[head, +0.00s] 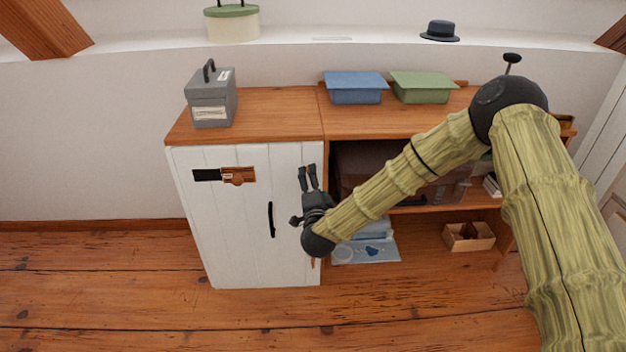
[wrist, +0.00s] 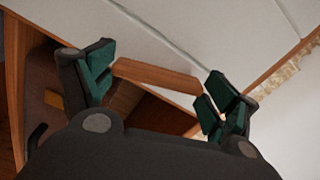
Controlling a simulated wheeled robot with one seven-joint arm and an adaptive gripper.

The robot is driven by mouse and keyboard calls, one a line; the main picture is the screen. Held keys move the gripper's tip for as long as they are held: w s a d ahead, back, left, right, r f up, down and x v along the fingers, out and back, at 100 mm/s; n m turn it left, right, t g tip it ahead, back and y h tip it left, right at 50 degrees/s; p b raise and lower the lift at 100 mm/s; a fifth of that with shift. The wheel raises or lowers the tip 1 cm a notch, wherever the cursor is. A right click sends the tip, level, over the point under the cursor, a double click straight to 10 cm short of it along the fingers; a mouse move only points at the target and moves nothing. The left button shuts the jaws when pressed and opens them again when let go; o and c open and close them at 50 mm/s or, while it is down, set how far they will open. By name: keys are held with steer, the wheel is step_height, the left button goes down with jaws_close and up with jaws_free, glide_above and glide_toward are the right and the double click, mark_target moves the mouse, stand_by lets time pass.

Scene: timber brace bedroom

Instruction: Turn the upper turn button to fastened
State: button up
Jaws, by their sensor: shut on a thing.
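My gripper (head: 308,170) is at the upper right edge of the white cabinet door (head: 235,215). In the wrist view its dark fingers with green pads (wrist: 156,84) stand at the two ends of a brown wooden bar, the upper turn button (wrist: 158,77), and are shut on it. The bar lies at a slant to the white panel's edge, partly over the panel. In the head view my gripper hides this button. A small brown piece, perhaps a lower turn button (head: 313,263), shows below my wrist. The door has a black handle (head: 271,220).
A black and brown plate (head: 238,176) is on the door's upper left. A grey box (head: 211,98) stands on the cabinet top, with blue (head: 355,88) and green (head: 423,88) bins to its right. Open shelves (head: 410,207) lie behind my arm. The floor in front is clear.

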steer(key=shift+n+p, duration=3.35)
steer(key=shift+n, duration=3.65)
steer(key=o, duration=0.8)
steer(key=shift+s, duration=0.1)
steer(key=s, duration=1.2)
steer(key=shift+d, duration=0.3)
